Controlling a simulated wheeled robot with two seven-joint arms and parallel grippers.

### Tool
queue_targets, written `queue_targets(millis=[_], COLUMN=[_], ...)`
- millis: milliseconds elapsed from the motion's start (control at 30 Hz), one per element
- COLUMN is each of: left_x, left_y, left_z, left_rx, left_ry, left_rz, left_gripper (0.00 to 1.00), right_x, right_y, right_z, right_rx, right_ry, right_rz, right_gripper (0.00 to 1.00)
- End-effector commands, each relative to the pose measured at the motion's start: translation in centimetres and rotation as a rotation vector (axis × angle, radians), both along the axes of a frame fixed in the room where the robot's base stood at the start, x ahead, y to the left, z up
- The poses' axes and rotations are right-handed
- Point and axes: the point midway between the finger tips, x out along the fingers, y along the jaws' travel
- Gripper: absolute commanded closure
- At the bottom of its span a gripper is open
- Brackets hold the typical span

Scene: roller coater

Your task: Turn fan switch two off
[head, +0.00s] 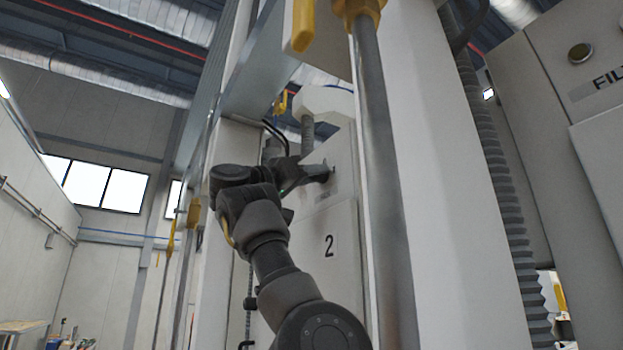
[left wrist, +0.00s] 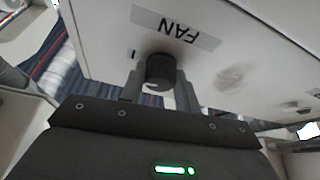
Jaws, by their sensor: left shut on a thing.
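The fan switch is a black round knob (left wrist: 160,72) on a white panel, below an upside-down FAN label (left wrist: 177,28) in the left wrist view. A small white mark shows on its lower rim. My left gripper (left wrist: 160,88) has one finger on each side of the knob and is shut on it. The knob is hidden there by the gripper. My right gripper is not in view.
A grey vertical pipe (head: 385,190) with a yellow fitting (head: 358,8) stands just right of the cabinet. A white column (head: 450,200) and a ribbed hose (head: 497,200) stand farther right. A metal frame post (head: 213,215) rises left of my arm.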

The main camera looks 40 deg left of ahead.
Motion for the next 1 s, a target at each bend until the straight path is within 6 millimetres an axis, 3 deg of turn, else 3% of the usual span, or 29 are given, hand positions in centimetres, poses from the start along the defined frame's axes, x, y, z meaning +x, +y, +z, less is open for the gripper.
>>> queue_targets(millis=[400, 1000], left_x=[-0.1, -0.2], left_y=[-0.1, -0.3], left_z=[-0.1, 0.4], left_rx=[-0.353, -0.902], left_ry=[0.102, 0.261], left_rz=[0.005, 0.004], left_gripper=[0.91, 0.91], right_x=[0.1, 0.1], right_y=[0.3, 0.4], right_z=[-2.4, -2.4], right_rx=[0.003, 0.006], right_ry=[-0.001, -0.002], right_rz=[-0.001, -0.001], right_gripper=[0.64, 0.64])
